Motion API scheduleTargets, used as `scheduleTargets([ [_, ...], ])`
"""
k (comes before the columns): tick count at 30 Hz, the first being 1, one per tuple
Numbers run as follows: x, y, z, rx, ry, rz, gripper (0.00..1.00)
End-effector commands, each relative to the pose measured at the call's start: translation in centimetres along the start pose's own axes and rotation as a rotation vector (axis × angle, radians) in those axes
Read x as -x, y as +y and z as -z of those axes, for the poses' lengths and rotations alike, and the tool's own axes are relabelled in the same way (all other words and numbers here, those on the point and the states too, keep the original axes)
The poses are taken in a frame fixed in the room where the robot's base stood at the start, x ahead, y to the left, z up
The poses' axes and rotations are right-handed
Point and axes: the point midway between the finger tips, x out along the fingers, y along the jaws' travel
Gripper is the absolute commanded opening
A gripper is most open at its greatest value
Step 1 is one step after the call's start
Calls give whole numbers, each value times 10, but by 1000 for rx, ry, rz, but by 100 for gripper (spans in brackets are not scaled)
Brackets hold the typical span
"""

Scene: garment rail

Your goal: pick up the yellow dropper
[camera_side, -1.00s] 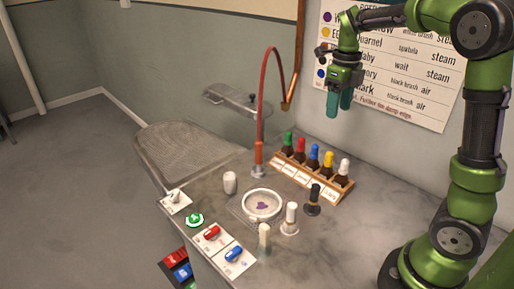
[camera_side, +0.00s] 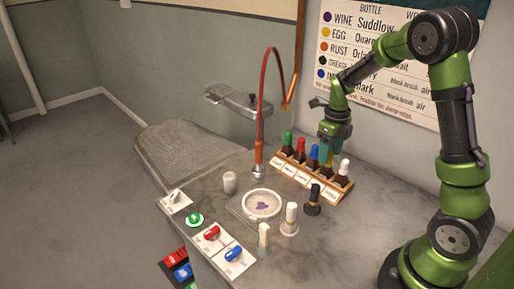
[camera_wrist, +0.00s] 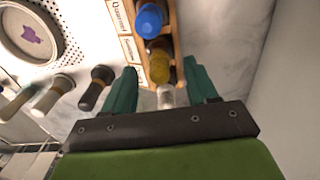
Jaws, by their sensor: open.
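The yellow dropper (camera_wrist: 159,66) stands in a wooden rack between the blue dropper (camera_wrist: 149,20) and the white dropper (camera_wrist: 166,97). In the side view the yellow dropper (camera_side: 328,160) is mostly hidden behind my gripper (camera_side: 334,140). My gripper points down over the rack. In the wrist view its two teal fingers (camera_wrist: 163,82) are apart, one on each side of the row, with the yellow and white tops showing between them. I cannot tell how far above the yellow top the fingertips are.
The rack (camera_side: 312,183) also holds green and red droppers at its left end. In front stand a round dish (camera_side: 262,204) with a purple stain, a white-topped brush (camera_side: 290,218) and a black one (camera_side: 313,200). A red hose (camera_side: 265,95) rises left of the rack. The wall is close behind.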

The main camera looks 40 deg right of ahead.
Motion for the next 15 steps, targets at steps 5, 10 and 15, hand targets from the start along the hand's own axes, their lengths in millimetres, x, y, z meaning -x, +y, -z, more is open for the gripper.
scheduleTargets([
  [5,-17,0,1,0,1,-1,58],
  [10,-18,0,0,0,0,-1,58],
  [15,-17,0,0,0,0,-1,41],
])
